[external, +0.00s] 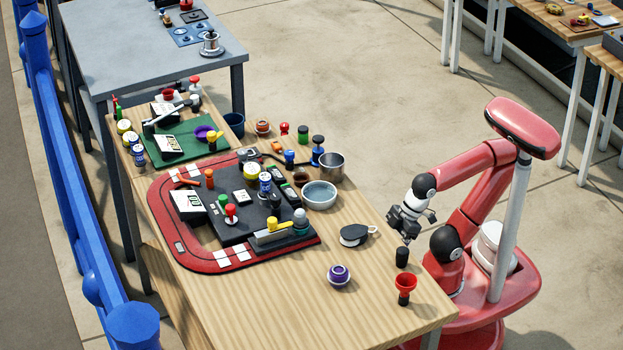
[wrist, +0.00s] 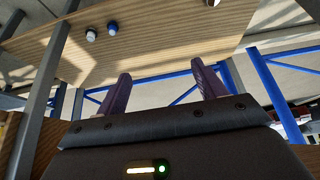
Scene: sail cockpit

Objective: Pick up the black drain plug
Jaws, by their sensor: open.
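A short black cylinder (external: 402,256), which looks like the black drain plug, stands upright near the right edge of the wooden table (external: 300,315). My gripper (external: 404,232) is above and close to it in the external view; I cannot tell the exact gap. In the wrist view my gripper (wrist: 163,82) has its two purple-grey fingers spread wide, with nothing between them. The plug is not recognisable in the wrist view.
A red funnel-shaped piece (external: 404,288) stands just in front of the cylinder. A red-bordered mat (external: 190,255) holds several items. The table's front is mostly clear.

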